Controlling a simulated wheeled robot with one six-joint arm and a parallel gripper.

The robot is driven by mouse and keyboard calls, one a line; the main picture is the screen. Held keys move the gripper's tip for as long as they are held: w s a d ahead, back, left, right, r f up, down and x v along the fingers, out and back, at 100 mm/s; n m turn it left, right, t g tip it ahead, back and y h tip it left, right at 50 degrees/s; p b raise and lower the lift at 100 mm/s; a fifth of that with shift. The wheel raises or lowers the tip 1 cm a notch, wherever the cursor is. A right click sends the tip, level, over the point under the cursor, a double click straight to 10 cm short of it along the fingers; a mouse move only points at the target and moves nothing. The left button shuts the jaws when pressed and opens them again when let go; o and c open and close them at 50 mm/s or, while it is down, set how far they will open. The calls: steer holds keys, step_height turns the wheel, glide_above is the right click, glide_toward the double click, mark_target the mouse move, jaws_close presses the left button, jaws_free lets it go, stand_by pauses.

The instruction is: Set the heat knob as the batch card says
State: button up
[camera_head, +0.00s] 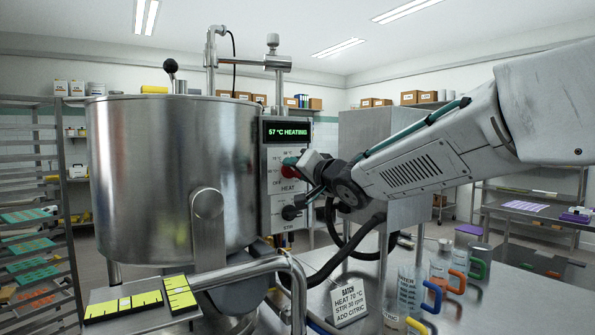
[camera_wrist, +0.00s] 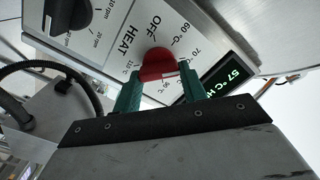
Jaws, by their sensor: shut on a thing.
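The red heat knob (camera_wrist: 158,66) is between the green fingers of my gripper (camera_wrist: 160,82) in the wrist view, and the fingers are shut on it. A pale mark shows on the knob's lower right edge; I cannot tell exactly which number it points at. OFF, 60 and 70 are readable around it. The batch card (camera_head: 348,301) says HEAT 70 °C, STIR 30 rpm, ADD CITRIC.
The black stir knob (camera_head: 290,212) is below the heat knob; it also shows in the wrist view (camera_wrist: 68,15). Clear jugs with coloured handles, such as the blue-handled jug (camera_head: 410,285), stand right of the card.

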steer(key=shift+f+m, duration=0.2)
steer(key=shift+m, duration=0.2)
steer(key=o, duration=1)
steer(key=shift+r, duration=0.1)
steer(key=v, duration=0.8)
